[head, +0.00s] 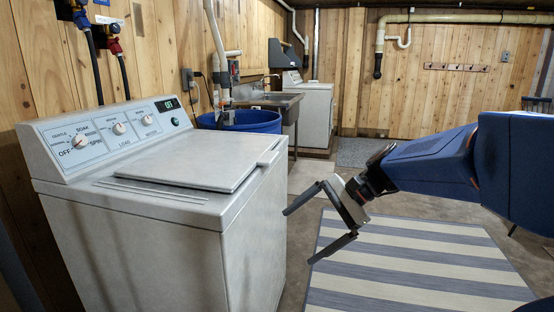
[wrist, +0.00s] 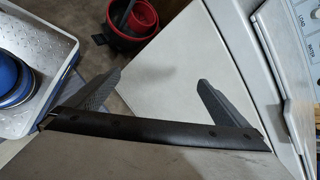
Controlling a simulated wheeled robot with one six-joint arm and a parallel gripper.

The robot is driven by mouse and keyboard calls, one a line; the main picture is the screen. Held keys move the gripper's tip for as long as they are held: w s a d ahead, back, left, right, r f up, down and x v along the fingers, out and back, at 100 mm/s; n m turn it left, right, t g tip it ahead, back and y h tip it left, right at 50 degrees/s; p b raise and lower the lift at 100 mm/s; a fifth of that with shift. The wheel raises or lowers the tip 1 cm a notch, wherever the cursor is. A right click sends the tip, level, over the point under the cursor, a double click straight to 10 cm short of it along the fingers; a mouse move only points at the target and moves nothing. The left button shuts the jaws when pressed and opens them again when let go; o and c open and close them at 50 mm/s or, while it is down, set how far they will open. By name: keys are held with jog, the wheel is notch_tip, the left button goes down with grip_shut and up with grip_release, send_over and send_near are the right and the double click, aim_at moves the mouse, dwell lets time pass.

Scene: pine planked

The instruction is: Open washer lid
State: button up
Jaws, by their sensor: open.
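The washer (head: 170,250) stands at the left of the head view, a worn white top-loader with a sloped control panel (head: 110,135). Its lid (head: 190,165) lies flat and closed on the top, with a small raised tab (head: 268,158) at its right edge. My gripper (head: 298,238) is off the right side of the washer, below the level of its top, with its fingers spread and empty. In the wrist view the open fingers (wrist: 160,78) are in front of a pale washer surface (wrist: 170,50), and part of the control panel (wrist: 300,30) shows at the right. Contact is not visible.
A striped rug (head: 420,265) lies on the floor at the right. A blue tub (head: 250,121), a sink (head: 275,99) and another white appliance (head: 314,110) stand behind the washer. The wrist view shows a red container (wrist: 135,22) and a blue round object (wrist: 12,80).

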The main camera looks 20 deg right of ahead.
jog(key=w+d+r+m+t+y, duration=0.2)
jog(key=w+d+r+m, duration=0.1)
jog(key=w, duration=0.3)
jog(key=w+d+r+m+t+y, duration=0.1)
jog(key=w+d+r+m+y, duration=0.15)
jog(key=w, duration=0.25)
jog(key=m+t+y, duration=0.2)
jog(key=m+t, duration=0.2)
jog(key=m, duration=0.1)
send_near(275, 157)
jog(key=x, duration=0.9)
jog(key=shift+w+a+f, duration=0.15)
jog(key=shift+w, duration=0.15)
jog(key=c, duration=1.2)
